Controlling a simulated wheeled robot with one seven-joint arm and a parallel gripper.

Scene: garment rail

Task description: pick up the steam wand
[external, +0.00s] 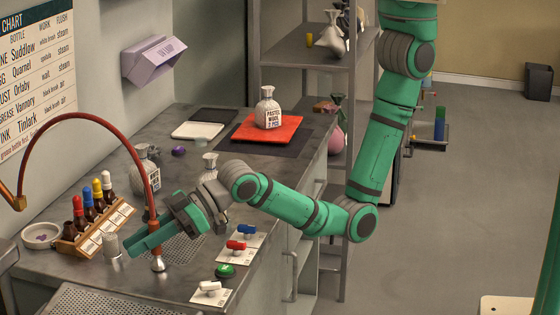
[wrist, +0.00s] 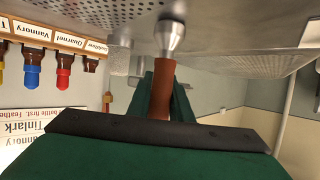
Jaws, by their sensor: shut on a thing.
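The steam wand has a metal nozzle (external: 158,264) and a reddish-brown grip at the end of a red hose (external: 105,121) that arches up from a brass pipe at the left. My gripper (external: 152,236) is shut on the wand's brown grip, with the nozzle pointing down just over the counter. In the wrist view the brown grip (wrist: 161,92) stands between the green fingers, and the metal nozzle (wrist: 171,38) points at the counter. I cannot tell whether the nozzle touches the counter.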

